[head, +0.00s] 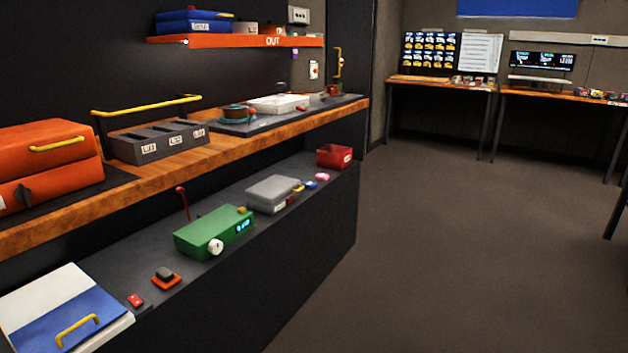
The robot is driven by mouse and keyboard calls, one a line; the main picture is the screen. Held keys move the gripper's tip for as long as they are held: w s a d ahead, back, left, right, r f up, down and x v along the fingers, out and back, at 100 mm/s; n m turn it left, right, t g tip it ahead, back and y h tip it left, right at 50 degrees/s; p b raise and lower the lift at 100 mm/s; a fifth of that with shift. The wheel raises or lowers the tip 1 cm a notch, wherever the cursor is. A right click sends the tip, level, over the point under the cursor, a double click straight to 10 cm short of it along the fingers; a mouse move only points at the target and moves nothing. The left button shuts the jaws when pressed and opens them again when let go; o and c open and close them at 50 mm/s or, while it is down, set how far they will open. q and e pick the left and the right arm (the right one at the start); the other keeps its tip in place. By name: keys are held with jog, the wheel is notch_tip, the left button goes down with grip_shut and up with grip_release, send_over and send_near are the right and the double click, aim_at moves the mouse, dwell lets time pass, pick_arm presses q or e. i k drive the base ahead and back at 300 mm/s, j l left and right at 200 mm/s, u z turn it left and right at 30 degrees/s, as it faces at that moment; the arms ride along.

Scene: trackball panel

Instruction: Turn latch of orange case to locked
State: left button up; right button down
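The orange case (75,150) sits on a dark mat on the wooden upper counter at the far left. It is closed, with a yellow handle (57,144) on its upper half. A dark knob-like latch (22,195) is on its front near the lower left. I cannot tell from here whether the latch is at locked. The case is partly cut off by the left edge of the picture. Neither of my grippers shows in the head view.
A grey slotted rack (160,143) with a yellow bar stands right of the case. The lower shelf holds a blue-and-white box (70,305), a green device (205,233), a grey case (272,192) and a red bin (334,156). The floor (430,240) at right is clear.

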aim_at(22, 194)
jog(key=u, duration=1.5)
jog(key=l+u, duration=0.3)
jog(key=l, duration=0.3)
jog(key=k+l+u, duration=0.1)
jog(key=l+u, duration=0.2)
jog(key=l, duration=0.35)
